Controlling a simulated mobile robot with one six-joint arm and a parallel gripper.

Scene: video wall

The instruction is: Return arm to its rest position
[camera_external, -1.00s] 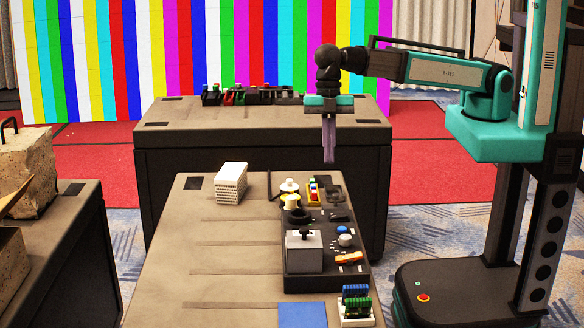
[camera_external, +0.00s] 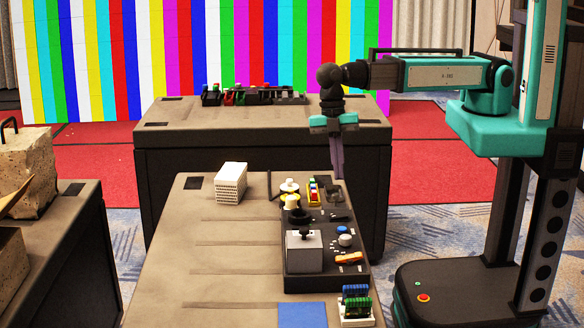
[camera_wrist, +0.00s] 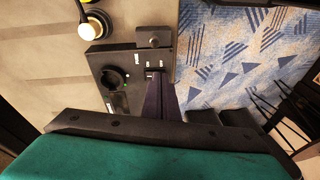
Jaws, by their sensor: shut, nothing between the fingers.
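My gripper (camera_external: 337,160) hangs at the end of my teal and black arm, its dark fingers pointing down. It is shut and empty. In the external view its tips are just beyond the far right corner of the front table, near the black task board (camera_external: 300,267). In the wrist view the closed fingers (camera_wrist: 157,95) show against the board (camera_wrist: 103,62) and its edge, with patterned carpet to the right. The contact between fingers and board cannot be told, but they appear above it.
A striped video wall (camera_external: 200,50) stands behind.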

